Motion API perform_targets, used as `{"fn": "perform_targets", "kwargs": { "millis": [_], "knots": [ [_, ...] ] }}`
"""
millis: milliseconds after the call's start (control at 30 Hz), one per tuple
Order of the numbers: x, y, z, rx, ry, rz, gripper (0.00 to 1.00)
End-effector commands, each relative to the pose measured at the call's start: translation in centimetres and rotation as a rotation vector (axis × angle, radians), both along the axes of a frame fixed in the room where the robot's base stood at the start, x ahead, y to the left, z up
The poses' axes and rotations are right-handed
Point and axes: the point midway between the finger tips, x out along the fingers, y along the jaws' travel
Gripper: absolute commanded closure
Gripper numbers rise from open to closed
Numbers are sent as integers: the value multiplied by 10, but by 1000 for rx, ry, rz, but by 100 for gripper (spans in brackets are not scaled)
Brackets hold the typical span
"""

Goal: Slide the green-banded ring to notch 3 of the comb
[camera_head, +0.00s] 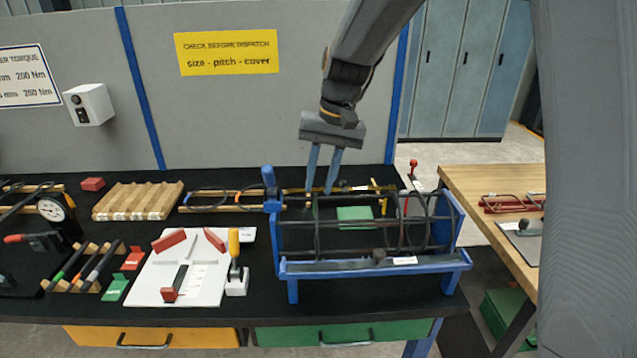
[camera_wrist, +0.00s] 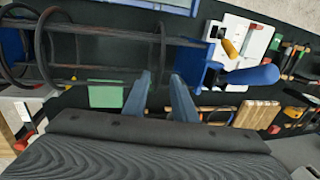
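A blue stand (camera_head: 291,268) holds a cage of dark bars (camera_head: 350,249). Several dark rings circle the bars, two of them towards the right end (camera_head: 428,222). In the wrist view, one ring (camera_wrist: 163,50) stands near the blue end plate, and another (camera_wrist: 40,48) is farther left. I cannot make out a green band on any ring, or the comb's numbered notches. My gripper (camera_head: 325,192) is above the cage's back left part, fingers pointing down.
A blue-handled clamp (camera_head: 270,185) rises at the stand's left end. A green block (camera_head: 355,213) lies behind the cage. A white board (camera_head: 205,285) and a yellow-handled clamp (camera_head: 235,265) are to the left. Wooden racks (camera_head: 138,200) line the back.

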Motion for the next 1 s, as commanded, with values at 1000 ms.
{"fn": "perform_targets", "kwargs": {
  "millis": [1000],
  "knots": [
    [0,3,-18,0,-1,-1,100]
  ]
}}
